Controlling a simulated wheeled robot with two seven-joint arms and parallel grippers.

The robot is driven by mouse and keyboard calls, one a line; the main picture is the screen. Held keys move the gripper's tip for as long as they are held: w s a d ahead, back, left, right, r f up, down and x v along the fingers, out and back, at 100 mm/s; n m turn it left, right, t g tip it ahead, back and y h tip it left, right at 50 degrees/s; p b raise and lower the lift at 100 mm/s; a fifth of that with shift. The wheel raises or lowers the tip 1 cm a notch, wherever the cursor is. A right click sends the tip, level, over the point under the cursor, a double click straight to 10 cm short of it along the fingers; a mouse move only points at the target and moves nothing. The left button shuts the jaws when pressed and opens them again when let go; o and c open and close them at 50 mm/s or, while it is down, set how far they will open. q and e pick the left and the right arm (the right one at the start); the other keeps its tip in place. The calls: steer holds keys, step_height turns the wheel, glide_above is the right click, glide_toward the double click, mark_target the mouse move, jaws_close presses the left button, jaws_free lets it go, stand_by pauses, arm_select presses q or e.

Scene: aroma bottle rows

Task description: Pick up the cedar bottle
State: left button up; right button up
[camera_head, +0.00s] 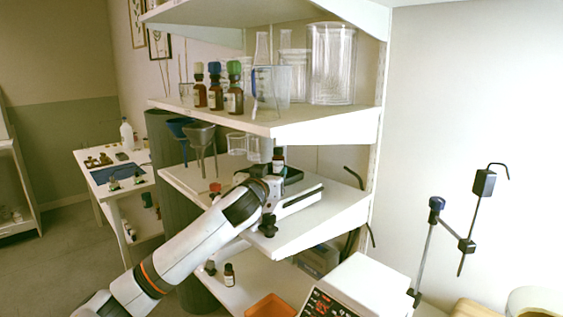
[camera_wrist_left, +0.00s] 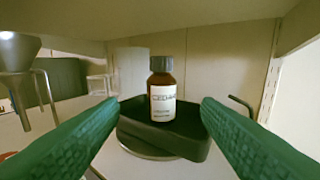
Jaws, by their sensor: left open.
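The cedar bottle (camera_wrist_left: 162,95) is brown with a dark cap and a white label. It stands upright on a black tray-like platform (camera_wrist_left: 190,143) in the left wrist view. In the head view the bottle (camera_head: 278,160) shows on the middle shelf, just beyond my left gripper (camera_head: 283,182). My left gripper is open, and its green fingers (camera_wrist_left: 160,125) show on either side of the platform in the wrist view. The bottle is ahead of the fingers, with nothing held between them. My right gripper is not in view.
The upper shelf (camera_head: 290,128) above the bottle holds several brown bottles (camera_head: 216,86) and glass beakers (camera_head: 331,62). Funnels on a stand (camera_wrist_left: 17,65) are to the left. The shelf post (camera_head: 379,120) is on the right. A lower shelf holds an orange tray (camera_head: 270,306).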

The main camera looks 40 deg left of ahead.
mark_target(276, 162)
arm_select(q)
steer(key=x, duration=0.1)
steer(key=p+x, duration=0.1)
steer(key=x, duration=0.2)
steer(key=shift+w+a+r, duration=0.15)
steer(key=shift+w+r, duration=0.05)
steer(key=shift+r, duration=0.1)
steer(key=shift+w+a+f+p, duration=0.1)
steer(key=shift+w+p, duration=0.2)
steer(key=shift+w+a, duration=0.2)
steer(key=shift+w, duration=0.05)
steer(key=p+x, duration=0.2)
steer(key=x, duration=0.2)
steer(key=shift+w, duration=0.1)
steer(key=shift+w+a, duration=0.1)
steer(key=shift+w, duration=0.15)
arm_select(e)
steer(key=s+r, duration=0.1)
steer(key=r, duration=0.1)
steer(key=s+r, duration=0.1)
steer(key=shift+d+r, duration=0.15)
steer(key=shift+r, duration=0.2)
